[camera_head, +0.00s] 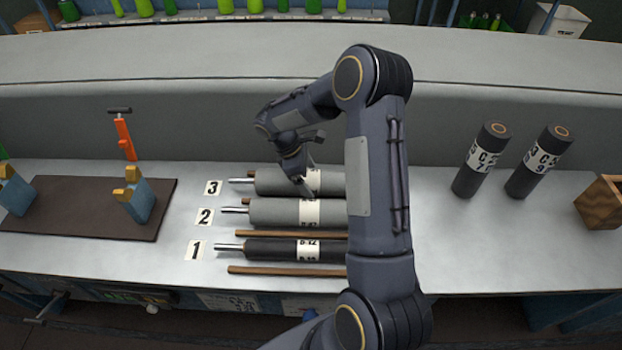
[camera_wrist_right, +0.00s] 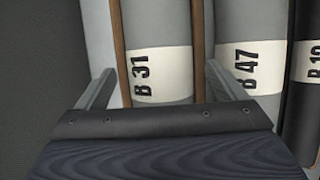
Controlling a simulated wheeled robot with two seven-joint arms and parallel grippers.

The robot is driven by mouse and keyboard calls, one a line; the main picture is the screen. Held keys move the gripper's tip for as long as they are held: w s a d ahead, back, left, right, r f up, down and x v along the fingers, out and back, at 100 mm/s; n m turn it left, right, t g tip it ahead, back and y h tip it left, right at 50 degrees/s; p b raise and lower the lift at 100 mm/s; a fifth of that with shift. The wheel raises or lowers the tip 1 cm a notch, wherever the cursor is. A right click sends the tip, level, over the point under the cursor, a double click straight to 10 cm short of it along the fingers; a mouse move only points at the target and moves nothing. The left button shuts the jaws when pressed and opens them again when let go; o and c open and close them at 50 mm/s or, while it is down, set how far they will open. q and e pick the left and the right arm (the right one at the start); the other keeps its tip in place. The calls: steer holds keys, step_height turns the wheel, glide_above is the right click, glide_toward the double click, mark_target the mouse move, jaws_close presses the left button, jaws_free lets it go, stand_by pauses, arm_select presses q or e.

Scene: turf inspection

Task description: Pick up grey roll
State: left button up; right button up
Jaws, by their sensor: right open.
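Two grey rolls with white label bands lie on the bench. The far one (camera_head: 272,181) is beside the number 3 card and the nearer one (camera_head: 274,211) is beside the number 2 card. My right gripper (camera_head: 302,184) is over the far grey roll, and my arm hides that roll's right part. In the right wrist view the open fingers (camera_wrist_right: 164,88) stand either side of a grey roll marked B 31 (camera_wrist_right: 156,25). A second grey roll, B 47 (camera_wrist_right: 245,25), lies to its right. I cannot tell whether the fingers touch. My left gripper is out of view.
A black roll (camera_head: 270,248) lies nearest the front, by card 1. Thin wooden strips (camera_head: 285,271) lie between the rolls. Two dark rolls (camera_head: 482,160) (camera_head: 540,162) stand upright at right, near a wooden box (camera_head: 603,203). A brown mat (camera_head: 75,231) with blue blocks is at left.

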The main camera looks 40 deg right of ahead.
steer(key=shift+d+f, duration=0.1)
steer(key=shift+f, duration=0.2)
steer(key=shift+c, duration=0.4)
steer(key=c, duration=1.7)
steer(key=shift+c, duration=0.2)
steer(key=shift+r, duration=0.2)
